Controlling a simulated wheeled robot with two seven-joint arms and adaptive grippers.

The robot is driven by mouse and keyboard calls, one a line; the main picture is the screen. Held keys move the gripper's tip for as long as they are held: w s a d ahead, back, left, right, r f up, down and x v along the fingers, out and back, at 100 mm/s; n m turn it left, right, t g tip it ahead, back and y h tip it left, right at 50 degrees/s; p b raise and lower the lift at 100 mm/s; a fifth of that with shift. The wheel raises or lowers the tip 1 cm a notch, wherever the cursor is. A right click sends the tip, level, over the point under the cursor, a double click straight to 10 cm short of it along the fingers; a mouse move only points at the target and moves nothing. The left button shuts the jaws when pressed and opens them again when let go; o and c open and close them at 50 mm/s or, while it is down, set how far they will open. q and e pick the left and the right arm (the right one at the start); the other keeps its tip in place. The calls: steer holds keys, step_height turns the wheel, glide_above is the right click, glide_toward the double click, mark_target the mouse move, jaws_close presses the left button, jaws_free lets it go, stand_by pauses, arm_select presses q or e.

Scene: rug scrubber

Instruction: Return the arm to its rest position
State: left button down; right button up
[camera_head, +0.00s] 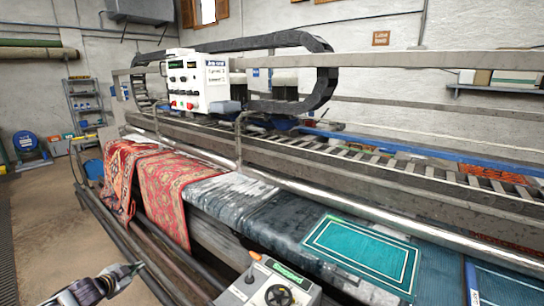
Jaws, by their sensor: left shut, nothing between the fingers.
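My left gripper (132,270) shows at the bottom left edge of the head view, dark with pale parts. Its fingers are together and hold nothing. It hangs over the floor, in front of the machine's lower rails, and seems apart from them. The rest of that arm is cut off by the frame. My right gripper is not in view.
The rug scrubber spans the view, with a white control box (197,80). Red patterned rugs (163,195) hang over its front; a teal rug (363,250) lies on it. A grey control panel (268,287) stands at bottom centre. Floor (45,240) at left is clear.

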arm_select(q)
steer(key=s+a+f+n+g+y, duration=0.1)
steer(key=s+a+f+n+y, duration=0.2)
steer(key=a+f, duration=1.1)
steer(key=s+d+f+g+y, duration=0.1)
steer(key=s+f+g, duration=0.1)
steer(key=s+f, duration=0.75)
steer(key=s+d+f+g, duration=0.1)
steer(key=s+f+g, duration=0.1)
steer(key=s+f, duration=0.75)
steer(key=s+d+f+n+g+h, duration=0.1)
steer(key=s+d+f+g, duration=0.1)
steer(key=s+d+f, duration=0.6)
steer(key=s+d+f+n+g, duration=0.1)
steer(key=s+d+f, duration=0.4)
steer(key=s+f, duration=0.35)
steer(key=s+d+f+n+g+h, duration=0.1)
steer(key=s+d+f, duration=0.2)
steer(key=s+d, duration=0.7)
steer(key=s+d+f+g+h, duration=0.1)
steer(key=s+d+f+g, duration=0.1)
steer(key=s+d, duration=0.7)
steer(key=d+f, duration=0.1)
steer(key=d, duration=0.2)
steer(key=shift+s+f+n+h, duration=0.3)
steer(key=shift+s+f+n, duration=0.1)
